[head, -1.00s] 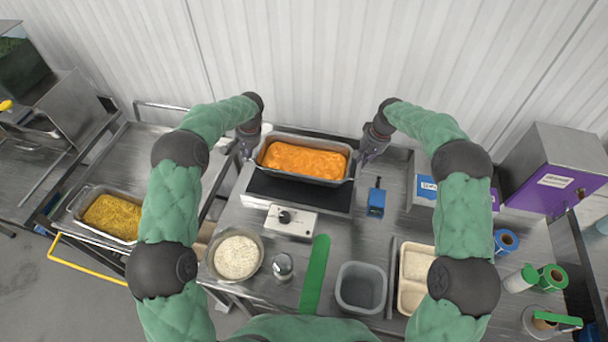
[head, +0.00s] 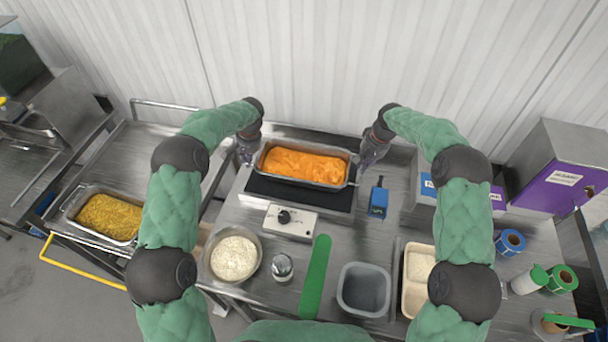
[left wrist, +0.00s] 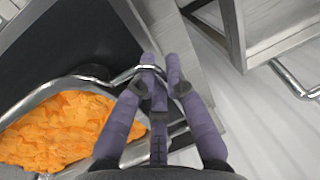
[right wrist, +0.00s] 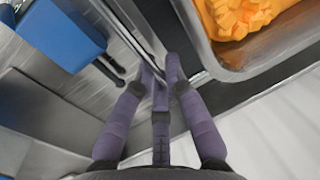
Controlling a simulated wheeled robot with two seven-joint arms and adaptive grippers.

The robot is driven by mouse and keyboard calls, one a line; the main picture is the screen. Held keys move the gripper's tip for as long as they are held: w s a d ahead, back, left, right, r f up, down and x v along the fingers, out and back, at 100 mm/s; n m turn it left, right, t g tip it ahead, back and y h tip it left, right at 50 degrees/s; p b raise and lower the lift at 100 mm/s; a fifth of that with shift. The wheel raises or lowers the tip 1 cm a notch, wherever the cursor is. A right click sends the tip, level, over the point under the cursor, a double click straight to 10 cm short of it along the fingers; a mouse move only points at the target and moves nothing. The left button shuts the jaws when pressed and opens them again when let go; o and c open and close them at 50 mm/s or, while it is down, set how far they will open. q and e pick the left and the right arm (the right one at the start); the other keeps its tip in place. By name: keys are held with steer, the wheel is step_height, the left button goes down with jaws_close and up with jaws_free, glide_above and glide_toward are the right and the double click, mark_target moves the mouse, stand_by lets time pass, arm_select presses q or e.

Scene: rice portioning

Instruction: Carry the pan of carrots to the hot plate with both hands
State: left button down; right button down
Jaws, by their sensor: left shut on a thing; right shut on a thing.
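The pan of carrots (head: 350,172), a metal rectangular pan filled with orange pieces, is level over the back part of the hot plate. The hot plate (head: 297,196) has a black top and a pale control box with a dark knob. I cannot tell whether the pan touches it. My left gripper (head: 247,150) is shut on the pan's left handle; in the left wrist view its fingers (left wrist: 160,72) close around the wire handle (left wrist: 122,76). My right gripper (head: 371,152) is shut at the pan's right end; in the right wrist view its fingers (right wrist: 160,75) partly hide the handle.
A bowl of rice (head: 258,272), a shaker (head: 282,267), a green strip (head: 316,275) and a grey tub (head: 342,300) fill the front. A pan of yellow food (head: 76,212) is at left. The wall is behind.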

arm_select(q)
steer(key=shift+w+f, duration=0.1)
steer(key=shift+f, duration=0.05)
arm_select(e)
steer(key=shift+f, duration=0.15)
arm_select(q)
steer(key=c, duration=1.7)
jaws_free()
steer(key=shift+f, duration=0.15)
arm_select(e)
steer(key=c, duration=1.7)
jaws_free()
steer(key=shift+f, duration=0.15)
arm_select(q)
steer(key=o, duration=0.4)
arm_select(e)
steer(key=o, duration=0.4)
arm_select(q)
step_height(320, 180, up, 12)
steer(key=d, duration=0.2)
steer(key=shift+s, duration=0.3)
arm_select(e)
step_height(320, 180, up, 12)
steer(key=d, duration=0.2)
steer(key=shift+s+d, duration=0.15)
steer(key=shift+s, duration=0.1)
arm_select(q)
steer(key=shift+d, duration=0.1)
